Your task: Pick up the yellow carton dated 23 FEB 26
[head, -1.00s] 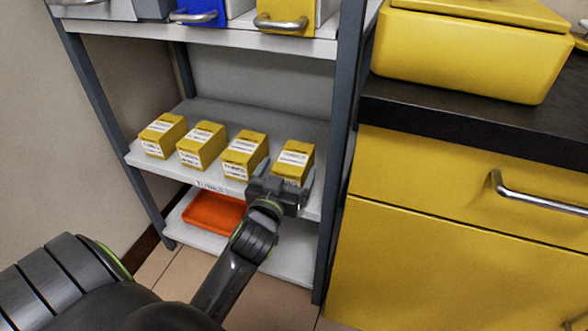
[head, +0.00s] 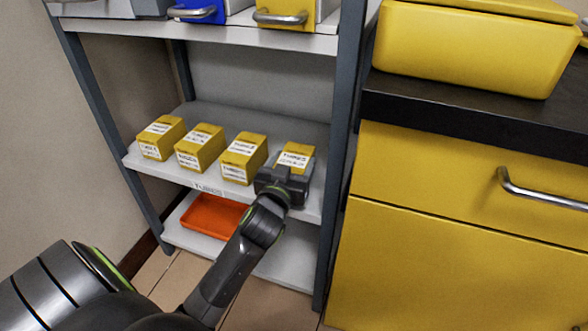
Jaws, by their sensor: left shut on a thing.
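Several yellow cartons with white labels stand in a row on the middle shelf; their dates are too small to read. My left gripper (head: 285,178) is shut on the rightmost yellow carton (head: 297,152), whose front is mostly hidden behind the gripper. The other cartons stand to its left: one just beside it (head: 245,155), one further left (head: 201,146) and one at the far left (head: 161,136). I cannot tell whether the held carton is clear of the shelf. My right gripper is not in view.
The grey shelf board (head: 215,108) has free room behind the cartons. An orange tray (head: 212,216) sits on the bottom shelf. A dark shelf post (head: 334,200) and a yellow cabinet (head: 430,250) stand close on the right. Blue (head: 197,10) and yellow (head: 285,18) handled bins sit above.

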